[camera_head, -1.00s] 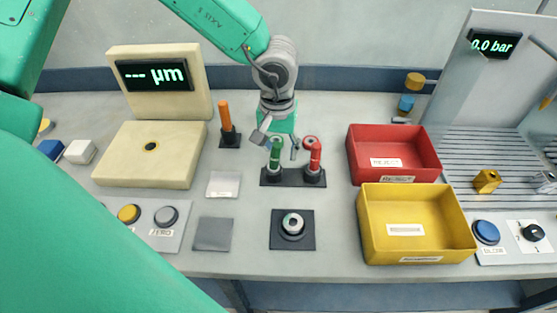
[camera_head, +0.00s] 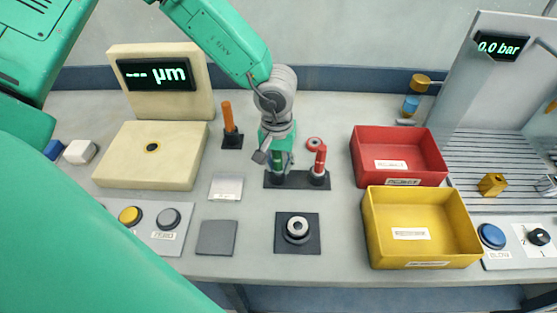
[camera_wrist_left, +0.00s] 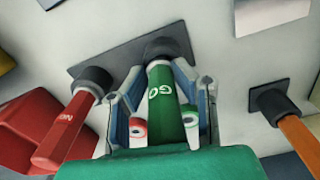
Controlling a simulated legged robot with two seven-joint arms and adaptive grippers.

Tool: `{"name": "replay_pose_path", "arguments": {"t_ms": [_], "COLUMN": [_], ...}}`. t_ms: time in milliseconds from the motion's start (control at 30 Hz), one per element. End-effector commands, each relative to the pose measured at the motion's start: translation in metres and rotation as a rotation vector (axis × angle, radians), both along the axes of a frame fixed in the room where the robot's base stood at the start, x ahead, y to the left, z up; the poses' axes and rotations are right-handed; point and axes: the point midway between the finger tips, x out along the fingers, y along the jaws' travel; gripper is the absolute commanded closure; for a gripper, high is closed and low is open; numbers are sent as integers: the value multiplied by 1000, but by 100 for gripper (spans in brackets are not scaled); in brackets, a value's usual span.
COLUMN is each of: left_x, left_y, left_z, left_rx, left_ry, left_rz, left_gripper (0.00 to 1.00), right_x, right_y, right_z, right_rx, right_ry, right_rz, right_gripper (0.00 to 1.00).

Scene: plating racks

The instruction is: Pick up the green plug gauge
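The green plug gauge (camera_head: 278,168) stands upright in the left socket of a dark two-socket holder (camera_head: 297,181). In the wrist view the gauge (camera_wrist_left: 163,95) shows a white "GO" on its green handle. My left gripper (camera_head: 273,155) is over it from above, pointing down. In the wrist view its fingers (camera_wrist_left: 157,78) are open, one on each side of the green handle, with narrow gaps visible. The red gauge (camera_head: 319,162) stands in the right socket, outside the fingers; it also shows in the wrist view (camera_wrist_left: 66,130). My right gripper is in neither view.
An orange-handled tool (camera_head: 228,118) stands left of the holder. A red bin (camera_head: 435,172) and a yellow bin (camera_head: 374,240) are at the right. A ring on a dark pad (camera_head: 283,247) lies in front. A beige gauge unit (camera_head: 120,165) is at left.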

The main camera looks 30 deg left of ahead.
Motion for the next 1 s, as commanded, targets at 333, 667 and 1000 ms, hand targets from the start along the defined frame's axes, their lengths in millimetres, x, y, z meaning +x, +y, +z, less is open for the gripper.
{"name": "replay_pose_path", "arguments": {"t_ms": [333, 667, 1000], "left_x": [-1, -1, -5], "left_y": [5, 4, -14], "left_z": [-2, 55, 102], "left_rx": [29, 16, 24], "left_ry": [12, 2, 6], "left_rz": [7, 7, 30], "left_gripper": [100, 100, 100], "right_x": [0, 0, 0], "right_y": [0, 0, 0], "right_z": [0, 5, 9], "right_rx": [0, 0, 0], "right_ry": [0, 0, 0], "right_rz": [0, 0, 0], "right_gripper": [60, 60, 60]}}
